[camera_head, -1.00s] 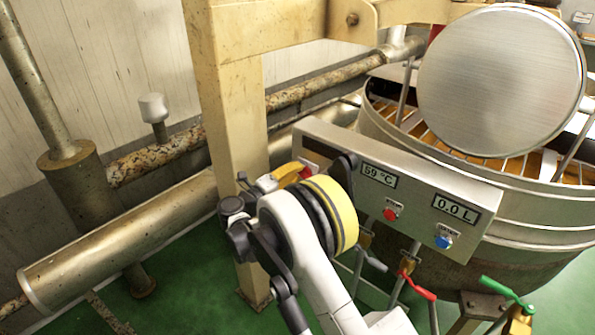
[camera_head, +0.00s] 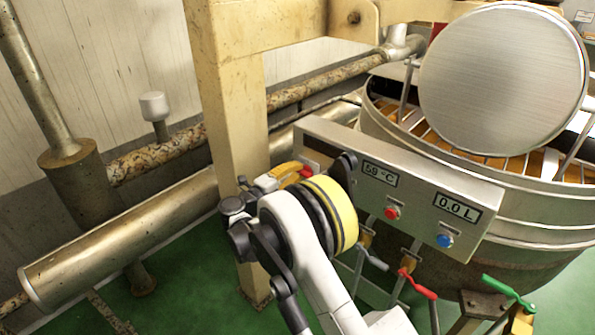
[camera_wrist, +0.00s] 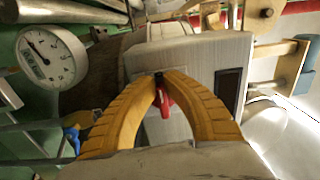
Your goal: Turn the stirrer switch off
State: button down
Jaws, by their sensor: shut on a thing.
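A red switch lever (camera_wrist: 166,101), taken as the stirrer switch, sits on a grey face of the metal control box (camera_wrist: 190,57) in the wrist view. My gripper (camera_wrist: 160,78) has its two yellow fingers closed together around it, with the red lever between them. In the head view my gripper (camera_head: 284,175) is at the left end of the control box (camera_head: 412,195), and a bit of red (camera_head: 306,172) shows at its fingertips. My own wrist and arm hide part of that end. The exact angle of the lever cannot be told.
The box front carries a red button (camera_head: 392,213), a blue button (camera_head: 444,241) and two displays. The large kettle (camera_head: 540,225) stands behind it at the right. A beige post (camera_head: 238,130) rises close beside my gripper. Valves with red (camera_head: 418,286) and green (camera_head: 508,291) handles are below.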

jog(key=c, duration=1.5)
grip_release()
jog(key=shift+d, duration=0.1)
jog(key=v, duration=1.2)
